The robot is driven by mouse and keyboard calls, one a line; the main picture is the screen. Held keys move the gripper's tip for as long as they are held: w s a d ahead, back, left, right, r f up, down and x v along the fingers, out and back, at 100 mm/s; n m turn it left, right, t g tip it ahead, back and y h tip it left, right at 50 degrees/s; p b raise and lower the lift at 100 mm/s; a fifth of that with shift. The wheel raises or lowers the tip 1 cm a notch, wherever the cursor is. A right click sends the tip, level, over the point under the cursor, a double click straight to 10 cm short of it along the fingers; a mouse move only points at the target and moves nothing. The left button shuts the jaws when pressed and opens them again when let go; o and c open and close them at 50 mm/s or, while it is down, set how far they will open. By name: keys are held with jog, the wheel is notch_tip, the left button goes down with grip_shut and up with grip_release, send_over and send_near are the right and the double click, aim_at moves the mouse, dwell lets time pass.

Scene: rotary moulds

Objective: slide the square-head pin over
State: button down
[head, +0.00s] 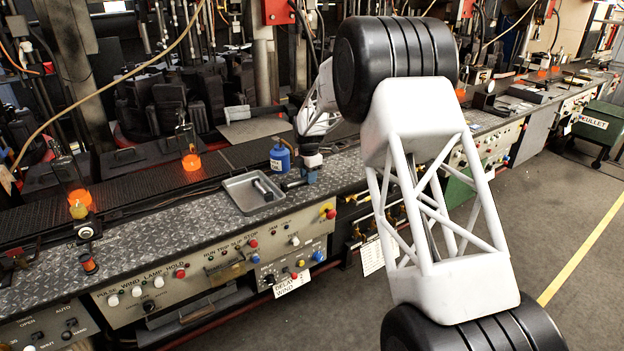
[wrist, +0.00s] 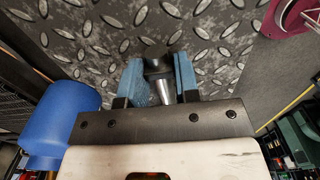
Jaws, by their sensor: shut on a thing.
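My gripper (head: 297,184) is low over the diamond-plate bench, just right of a grey tray. In the wrist view its blue fingers (wrist: 159,82) are shut on a pin (wrist: 161,90) with a dark head and a bright metal shank. The pin lies between the fingers, close to the plate; I cannot tell whether it touches it. Its head shape is not clear. In the head view the fingers mostly hide it.
A blue bottle (head: 280,158) stands behind my gripper and shows close at left in the wrist view (wrist: 58,118). The bench plate (head: 170,233) is clear left of the tray. A control panel (head: 215,268) with knobs runs below the front edge. Glowing orange pieces (head: 191,162) sit further back.

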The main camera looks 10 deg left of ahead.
jog(key=shift+w+a, duration=0.85)
jog(key=shift+a, duration=0.1)
jog(key=shift+f, duration=0.1)
jog(key=c, duration=0.8)
grip_release()
jog(key=shift+a+f, duration=0.15)
jog(key=shift+f, duration=0.05)
jog(key=shift+r, duration=0.15)
jog(key=r, duration=0.8)
jog(key=shift+d+r, duration=0.25)
jog(key=shift+d+r, duration=0.1)
